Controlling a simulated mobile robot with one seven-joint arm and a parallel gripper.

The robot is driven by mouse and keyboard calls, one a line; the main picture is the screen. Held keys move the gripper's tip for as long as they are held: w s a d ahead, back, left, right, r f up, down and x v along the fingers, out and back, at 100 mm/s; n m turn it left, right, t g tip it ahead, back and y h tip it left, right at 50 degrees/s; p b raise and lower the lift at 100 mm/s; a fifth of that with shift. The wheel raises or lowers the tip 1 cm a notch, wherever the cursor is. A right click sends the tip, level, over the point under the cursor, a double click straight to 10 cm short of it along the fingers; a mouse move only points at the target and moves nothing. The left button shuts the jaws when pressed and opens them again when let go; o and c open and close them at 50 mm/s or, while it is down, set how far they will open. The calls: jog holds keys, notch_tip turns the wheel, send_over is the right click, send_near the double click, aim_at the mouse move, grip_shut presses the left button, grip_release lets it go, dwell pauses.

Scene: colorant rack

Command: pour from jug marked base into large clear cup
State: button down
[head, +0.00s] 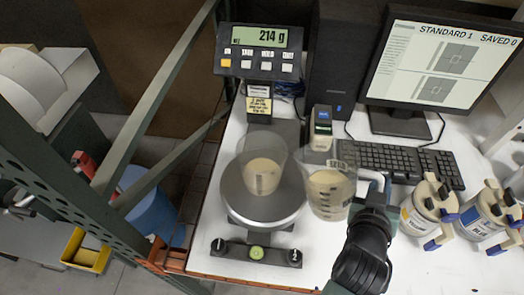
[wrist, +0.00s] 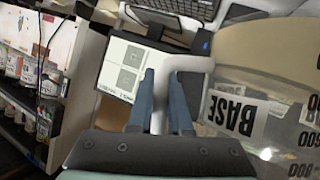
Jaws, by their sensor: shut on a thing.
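The large clear cup (head: 258,174) stands on the round pan of the scale (head: 264,212) in the head view, with cream liquid in its lower part. The clear jug (head: 330,192), marked BASE in the wrist view (wrist: 238,108), is just right of the cup and looks close to upright. It also holds cream liquid. My gripper (head: 374,198) is shut on the jug's pale handle; its blue fingers show on both sides of the handle in the wrist view (wrist: 163,95). No stream shows between jug and cup. The jug's exact height above the table is hard to tell.
The scale display (head: 257,38) reads 214 g. A small blue-topped device (head: 321,128) stands behind the jug. A keyboard (head: 395,162) and monitor (head: 440,62) are behind, right. Two colorant cans (head: 425,210) (head: 488,212) stand at the right. A green metal post (head: 85,165) rises at the left.

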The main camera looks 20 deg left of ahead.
jog(key=shift+f+m+y+b, duration=0.7)
jog(key=shift+f+m+b, duration=0.5)
jog(key=shift+f, duration=0.75)
jog(key=r+p, duration=0.2)
jog(key=r, duration=0.1)
jog(key=d+r+p, duration=0.1)
jog(key=r+p, duration=0.1)
jog(key=shift+w, duration=0.1)
jog(key=shift+a+f, duration=0.1)
jog(key=shift+f, duration=0.05)
dwell(0.9)
jog(key=w+a+f+n+y+b, duration=0.2)
jog(key=w+a+n+y+b, duration=0.1)
jog(key=w+b, duration=0.2)
jog(key=w+a+f+n+g+y+b, duration=0.1)
jog(key=w+a+f+n+y+b, duration=0.1)
jog(key=w+b, duration=0.3)
jog(key=shift+w+a+f+n+g+y+b, duration=0.35)
jog(key=shift+a+n+y+b, duration=0.2)
jog(key=shift+y, duration=0.35)
